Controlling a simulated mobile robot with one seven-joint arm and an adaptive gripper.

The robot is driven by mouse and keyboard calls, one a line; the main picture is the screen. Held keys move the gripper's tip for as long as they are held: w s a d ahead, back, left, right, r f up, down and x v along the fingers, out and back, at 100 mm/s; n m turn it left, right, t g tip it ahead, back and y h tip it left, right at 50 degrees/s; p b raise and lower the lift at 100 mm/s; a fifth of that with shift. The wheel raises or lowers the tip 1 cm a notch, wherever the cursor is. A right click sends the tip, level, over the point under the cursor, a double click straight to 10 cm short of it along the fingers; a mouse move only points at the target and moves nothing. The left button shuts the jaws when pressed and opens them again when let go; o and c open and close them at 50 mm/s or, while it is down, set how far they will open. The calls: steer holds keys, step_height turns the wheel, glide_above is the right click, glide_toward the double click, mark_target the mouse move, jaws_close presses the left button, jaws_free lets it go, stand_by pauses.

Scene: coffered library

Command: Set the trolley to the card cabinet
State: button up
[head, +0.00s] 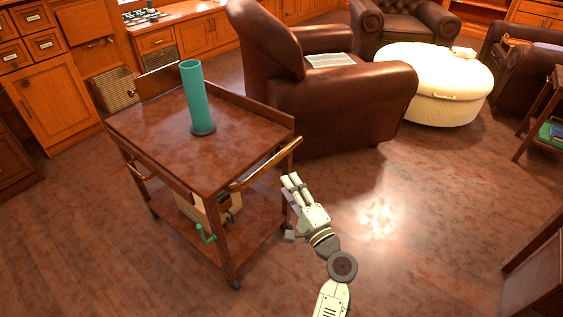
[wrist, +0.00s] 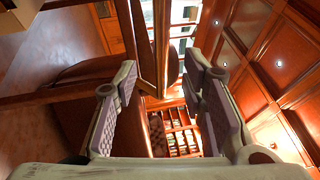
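The trolley (head: 160,128) is a two-shelf wooden cart with raised end boards and castors, left of centre in the head view. A brass handle (head: 262,168) slopes along its near right end. My gripper (head: 291,182) is at that end, just right of and below the handle's upper tip. In the wrist view my gripper (wrist: 163,82) has its fingers wide apart. A wooden bar (wrist: 158,45) shows between and beyond them; I cannot tell whether it belongs to the trolley. The card cabinet (head: 42,45), with small labelled drawers, stands at the upper left.
A teal cylinder (head: 196,95) stands on the trolley's top. A box (head: 205,208) and a green crank-like item (head: 206,234) are on its lower shelf. A leather armchair (head: 340,100) is close behind. A wicker basket (head: 115,90) stands by the cabinets. Floor (head: 60,230) at left is clear.

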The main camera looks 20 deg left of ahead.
mark_target(273, 162)
steer(key=p+x, duration=0.2)
steer(key=x, duration=0.8)
steer(key=shift+a+r, duration=0.1)
steer(key=shift+r, duration=0.05)
steer(key=shift+c, duration=0.4)
jaws_close()
